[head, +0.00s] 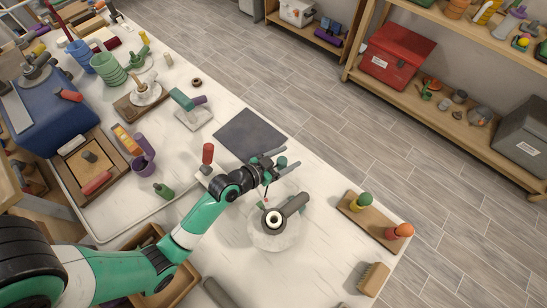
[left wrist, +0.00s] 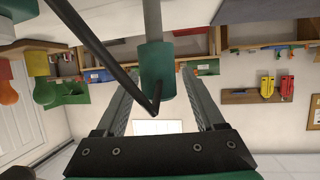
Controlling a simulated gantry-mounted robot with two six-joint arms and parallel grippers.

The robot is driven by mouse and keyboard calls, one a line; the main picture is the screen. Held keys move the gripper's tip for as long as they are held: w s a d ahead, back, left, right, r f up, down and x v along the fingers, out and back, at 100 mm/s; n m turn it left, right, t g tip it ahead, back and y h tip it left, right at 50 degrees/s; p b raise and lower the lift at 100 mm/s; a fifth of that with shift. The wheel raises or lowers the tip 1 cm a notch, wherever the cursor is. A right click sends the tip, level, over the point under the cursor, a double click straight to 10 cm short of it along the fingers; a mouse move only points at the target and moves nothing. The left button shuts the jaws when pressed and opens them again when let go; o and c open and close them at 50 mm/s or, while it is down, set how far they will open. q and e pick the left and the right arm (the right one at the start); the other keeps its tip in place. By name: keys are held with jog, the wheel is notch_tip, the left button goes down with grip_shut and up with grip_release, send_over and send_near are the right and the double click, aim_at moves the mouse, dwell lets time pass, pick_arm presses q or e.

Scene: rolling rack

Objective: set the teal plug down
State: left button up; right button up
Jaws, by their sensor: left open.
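My left gripper (head: 287,162) is open above the pale table, past the right corner of a dark square mat (head: 249,135). A dark teal piece that looks like the plug (head: 281,161) shows between its fingers. In the left wrist view the teal plug (left wrist: 154,70) sits between the spread fingers (left wrist: 155,103), with a visible gap on each side. A grey rod meets its far end, and a thin black rod crosses in front of it. I cannot tell what supports the plug. My right gripper is not in view.
A round pale stand (head: 272,238) with a grey cylinder (head: 296,204) and a ring is close below the gripper. A wooden board (head: 377,222) with coloured knobs lies to the right. A red-topped upright piece (head: 208,153) stands left of the gripper. The dark mat is bare.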

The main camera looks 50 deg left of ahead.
pick_arm(q)
jog(key=v, duration=1.1)
jog(key=shift+p, duration=0.4)
jog(key=shift+d, duration=0.1)
jog(key=w+d+r+m+t, duration=0.1)
jog(key=w+r+t, duration=0.35)
jog(key=r, duration=0.95)
jog(key=w+d+r+m+t, duration=0.1)
jog(key=w+r+t, duration=0.1)
jog(key=w+r, duration=0.85)
jog(key=s+d+r+t, duration=0.2)
jog(key=s+r, duration=0.1)
jog(key=r, duration=0.8)
jog(key=s+d+r+t+h, duration=0.1)
jog(key=s+d+r+t, duration=0.1)
jog(key=r, duration=0.9)
jog(key=s+d+r+n+t+h, duration=0.1)
jog(key=s+r, duration=0.4)
jog(key=r, duration=0.6)
jog(key=shift+d+t, duration=0.75)
jog(key=shift+t, duration=0.4)
